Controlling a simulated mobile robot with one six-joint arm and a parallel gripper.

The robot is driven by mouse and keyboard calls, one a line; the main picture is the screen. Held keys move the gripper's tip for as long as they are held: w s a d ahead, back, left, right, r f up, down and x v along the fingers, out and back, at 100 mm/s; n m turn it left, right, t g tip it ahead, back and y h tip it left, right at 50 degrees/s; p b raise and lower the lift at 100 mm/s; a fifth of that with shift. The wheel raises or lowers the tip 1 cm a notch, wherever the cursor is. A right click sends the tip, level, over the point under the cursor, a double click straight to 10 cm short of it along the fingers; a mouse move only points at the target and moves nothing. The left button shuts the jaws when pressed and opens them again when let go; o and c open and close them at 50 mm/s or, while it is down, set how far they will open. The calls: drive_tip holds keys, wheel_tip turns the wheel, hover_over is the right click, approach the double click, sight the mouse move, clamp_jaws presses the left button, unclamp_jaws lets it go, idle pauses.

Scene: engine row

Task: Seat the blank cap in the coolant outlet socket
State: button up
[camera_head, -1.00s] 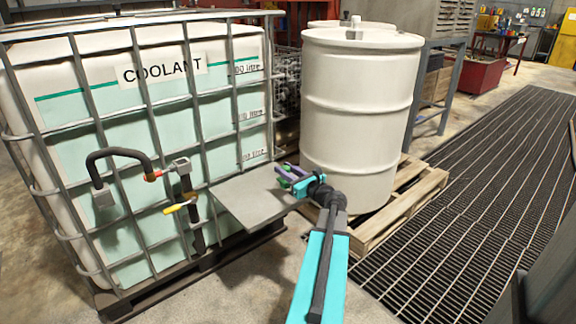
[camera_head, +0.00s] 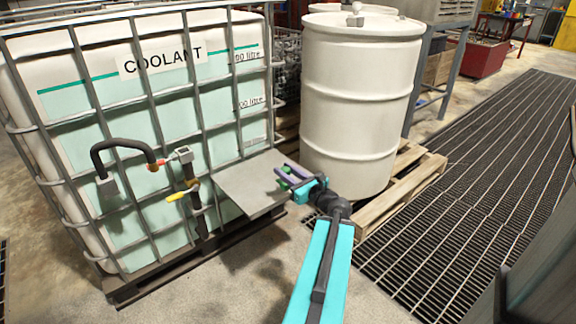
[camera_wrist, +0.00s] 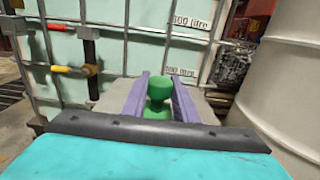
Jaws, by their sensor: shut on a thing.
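My gripper (camera_head: 283,178) has purple fingers and is shut on a green blank cap (camera_wrist: 158,98), which has a rounded knob and a wider base. In the head view only a sliver of green shows between the fingers. The gripper is over the right end of a grey shelf plate (camera_head: 240,187) fixed to the front of the coolant tank (camera_head: 115,110). The coolant outlet pipework (camera_head: 190,175) is left of the gripper, apart from it, with a grey block at the top and a yellow lever (camera_head: 175,196). I cannot make out the socket opening.
A black hose (camera_head: 120,143) with a red end hangs on the tank cage. A large white drum (camera_head: 360,100) stands on a wooden pallet (camera_head: 405,190), close to the right of my gripper. Floor grating (camera_head: 480,170) lies farther right.

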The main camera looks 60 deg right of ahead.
drive_tip(key=shift+s+a+r+p, duration=0.1)
drive_tip(key=shift+a+r+p, duration=0.15)
drive_tip(key=shift+p, duration=0.55)
drive_tip(key=p, duration=0.3)
drive_tip(key=shift+s+a+r, duration=0.1)
drive_tip(key=shift+s+a, duration=0.15)
drive_tip(key=shift+a, duration=0.15)
drive_tip(key=shift+s+a+p, duration=0.1)
drive_tip(key=shift+a+p, duration=0.1)
drive_tip(key=shift+p, duration=0.6)
drive_tip(key=shift+s+a+p, duration=0.15)
drive_tip(key=shift+a+p, duration=0.05)
drive_tip(key=shift+p, duration=0.35)
